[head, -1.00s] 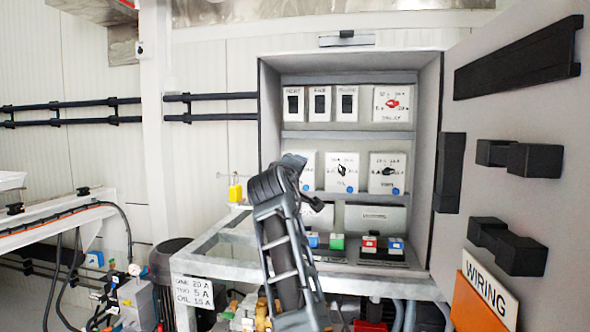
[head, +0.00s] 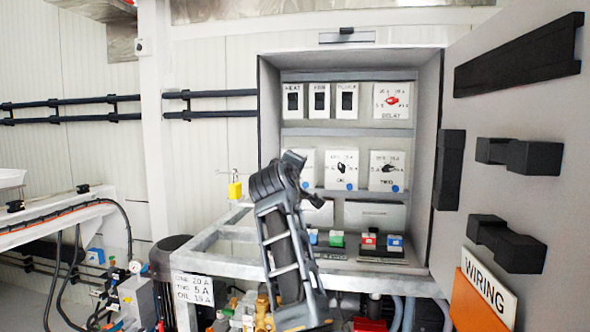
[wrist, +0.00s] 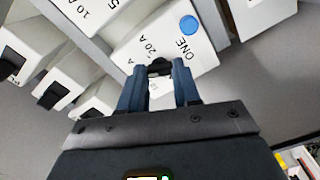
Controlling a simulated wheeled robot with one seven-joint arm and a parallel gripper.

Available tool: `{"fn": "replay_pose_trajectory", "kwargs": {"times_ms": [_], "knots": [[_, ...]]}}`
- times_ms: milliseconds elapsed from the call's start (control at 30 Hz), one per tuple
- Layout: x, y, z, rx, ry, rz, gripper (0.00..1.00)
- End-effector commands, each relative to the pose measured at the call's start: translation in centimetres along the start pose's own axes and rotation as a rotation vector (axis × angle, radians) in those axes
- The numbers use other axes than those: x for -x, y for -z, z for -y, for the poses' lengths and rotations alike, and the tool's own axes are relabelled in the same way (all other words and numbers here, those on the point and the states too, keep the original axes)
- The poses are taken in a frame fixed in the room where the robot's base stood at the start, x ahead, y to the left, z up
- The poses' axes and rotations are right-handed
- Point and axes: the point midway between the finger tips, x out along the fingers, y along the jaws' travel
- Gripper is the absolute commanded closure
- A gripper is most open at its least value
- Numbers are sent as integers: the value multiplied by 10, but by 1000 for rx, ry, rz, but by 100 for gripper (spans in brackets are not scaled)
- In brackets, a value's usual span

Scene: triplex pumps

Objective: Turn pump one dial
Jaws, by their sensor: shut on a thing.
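The pump one dial (wrist: 160,66) is a small black knob on a white box (wrist: 170,40) marked ONE, with a blue dot, in the wrist view. My gripper (wrist: 160,76) has its two blue-grey fingers on either side of the knob, shut on it. The "20 A" mark shows beside the knob; its exact setting is hard to read. In the head view, the left box of the cabinet's middle row (head: 307,160) is partly hidden by my arm, and its dial and my fingertips do not show.
Boxes marked OIL (head: 342,168) and TWO (head: 387,170) stand to the right. Above are black switches (head: 320,100) and a red delay dial (head: 392,100). The open cabinet door (head: 480,130) bounds the right. A sign (head: 193,288) lists ONE 20 A, TWO 5 A, OIL 15 A.

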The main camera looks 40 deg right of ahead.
Motion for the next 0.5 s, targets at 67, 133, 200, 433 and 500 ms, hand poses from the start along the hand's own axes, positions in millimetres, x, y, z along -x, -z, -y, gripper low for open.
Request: {"fn": "replay_pose_trajectory", "kwargs": {"times_ms": [67, 133, 200, 433, 500], "knots": [[0, 0, 1, -2, 1, 0, 99], [0, 0, 1, -8, 1, 0, 99], [0, 0, 2, -22, 1, 0, 99], [0, -1, 4, -129, 0, -1, 99], [0, -1, 4, -180, 0, -1, 99]]}}
